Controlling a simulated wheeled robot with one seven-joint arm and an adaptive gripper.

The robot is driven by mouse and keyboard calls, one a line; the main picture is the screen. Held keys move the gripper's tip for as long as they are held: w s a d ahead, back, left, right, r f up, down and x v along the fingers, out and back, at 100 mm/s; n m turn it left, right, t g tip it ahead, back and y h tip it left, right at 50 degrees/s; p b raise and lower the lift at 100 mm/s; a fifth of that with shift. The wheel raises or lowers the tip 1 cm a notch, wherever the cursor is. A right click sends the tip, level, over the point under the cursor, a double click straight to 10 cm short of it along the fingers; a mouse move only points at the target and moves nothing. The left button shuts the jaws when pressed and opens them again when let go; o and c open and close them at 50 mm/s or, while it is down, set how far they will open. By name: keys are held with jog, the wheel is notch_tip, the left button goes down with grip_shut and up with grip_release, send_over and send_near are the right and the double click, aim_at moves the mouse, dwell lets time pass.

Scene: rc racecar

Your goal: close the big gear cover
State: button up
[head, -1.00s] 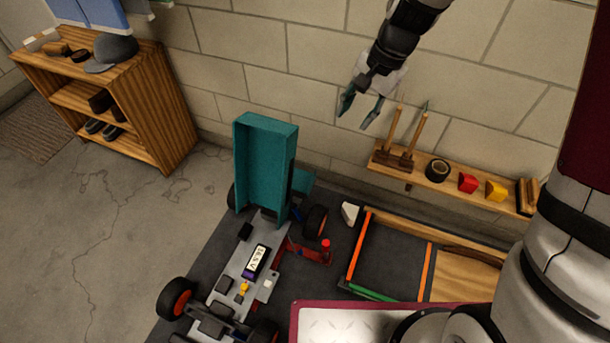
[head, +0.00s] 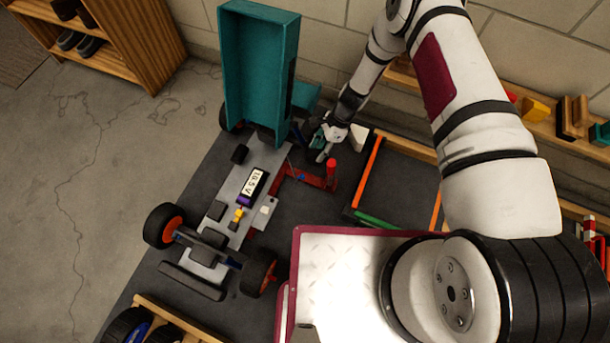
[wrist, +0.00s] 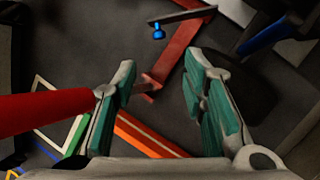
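The big gear cover (head: 245,75) is a teal, box-like lid standing raised, near upright, at the far end of the car chassis (head: 232,195). Its hollow side faces toward me and the chassis is uncovered. My gripper (head: 318,152) is low, just right of the cover's lower end, beside the far right wheel, which it partly hides. In the wrist view my gripper (wrist: 160,95) has its two teal-padded fingers apart, with no object held between them. The cover cannot be made out for certain in the wrist view.
A red bracket (head: 310,178) with a red post (head: 331,168) stands right of the chassis, close to my gripper; the bracket also shows in the wrist view (wrist: 172,52). An orange-edged frame (head: 367,170) lies further right. A wall shelf (head: 545,122) holds small items. Open floor lies left.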

jog(key=b+x, duration=0.5)
jog(key=x, duration=0.9)
jog(key=shift+s+f, duration=0.1)
grip_shut()
